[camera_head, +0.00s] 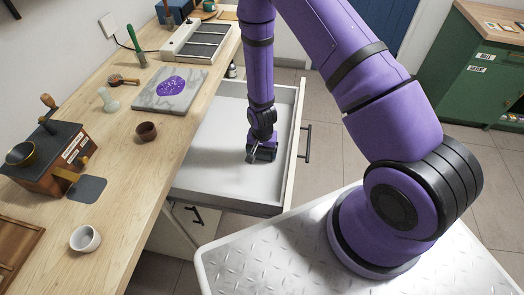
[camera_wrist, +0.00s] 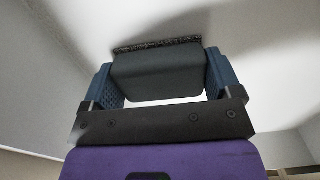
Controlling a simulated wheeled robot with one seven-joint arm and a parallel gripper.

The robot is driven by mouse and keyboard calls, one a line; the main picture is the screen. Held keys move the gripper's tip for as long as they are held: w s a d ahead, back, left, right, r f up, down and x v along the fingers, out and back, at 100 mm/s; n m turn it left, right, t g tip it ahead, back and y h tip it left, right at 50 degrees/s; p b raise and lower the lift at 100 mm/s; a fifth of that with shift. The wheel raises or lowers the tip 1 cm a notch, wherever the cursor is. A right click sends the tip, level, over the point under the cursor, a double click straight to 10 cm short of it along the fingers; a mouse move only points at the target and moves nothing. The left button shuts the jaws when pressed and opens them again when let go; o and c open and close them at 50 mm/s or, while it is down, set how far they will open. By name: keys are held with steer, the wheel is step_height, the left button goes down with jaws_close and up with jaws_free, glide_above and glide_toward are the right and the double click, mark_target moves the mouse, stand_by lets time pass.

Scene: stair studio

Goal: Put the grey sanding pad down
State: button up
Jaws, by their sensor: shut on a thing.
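The grey sanding pad (camera_wrist: 158,75) is a dark grey block with a grainy layer along its far edge. My gripper (camera_wrist: 160,84) is shut on it, with one blue finger pressed against each side in the wrist view. In the head view my gripper (camera_head: 262,152) points down inside the open drawer (camera_head: 213,160), low over its pale floor. The pad is mostly hidden there by the gripper. A soft shadow lies beside the pad in the wrist view; I cannot tell whether the pad touches the drawer floor.
The drawer is otherwise empty, with free floor around my gripper. Its front with a dark handle (camera_head: 305,144) stands to the right. The wooden bench (camera_head: 125,190) runs along the left, with a stone slab (camera_head: 150,100), a small brown cup (camera_head: 147,131) and a white bowl (camera_head: 85,239).

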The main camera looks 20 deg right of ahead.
steer(key=shift+f, duration=0.15)
steer(key=o, duration=0.8)
